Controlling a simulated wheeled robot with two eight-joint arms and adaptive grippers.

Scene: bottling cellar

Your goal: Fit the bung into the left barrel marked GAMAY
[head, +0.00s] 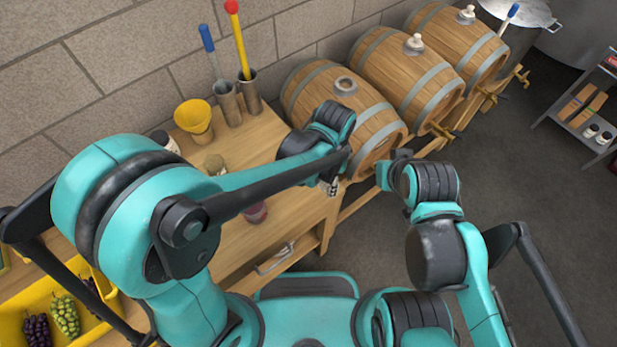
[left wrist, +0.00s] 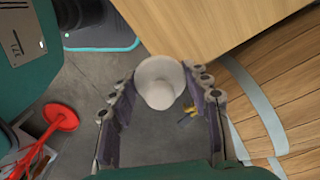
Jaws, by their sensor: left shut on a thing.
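The left barrel (head: 375,125) lies on a wooden rack, with an open bung hole in a pale ring (head: 345,86) on top. Its GAMAY marking is not readable from here. My left gripper (head: 332,186) hangs in front of this barrel, by the table's corner, lower than the hole. In the left wrist view its fingers (left wrist: 160,95) are shut on the pale round bung (left wrist: 160,82). The bung cannot be made out in the head view. My right arm reaches up right of the left barrel; its gripper (head: 386,174) is partly hidden and its fingers are unclear.
Two more barrels (head: 412,80) (head: 462,45) with pale bungs on top stand farther right. The wooden table (head: 255,150) holds metal cups (head: 228,103) with tall tools and a yellow cup (head: 194,118). A yellow grape crate (head: 45,297) is at lower left. Brass taps (head: 442,132) stick out in front.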

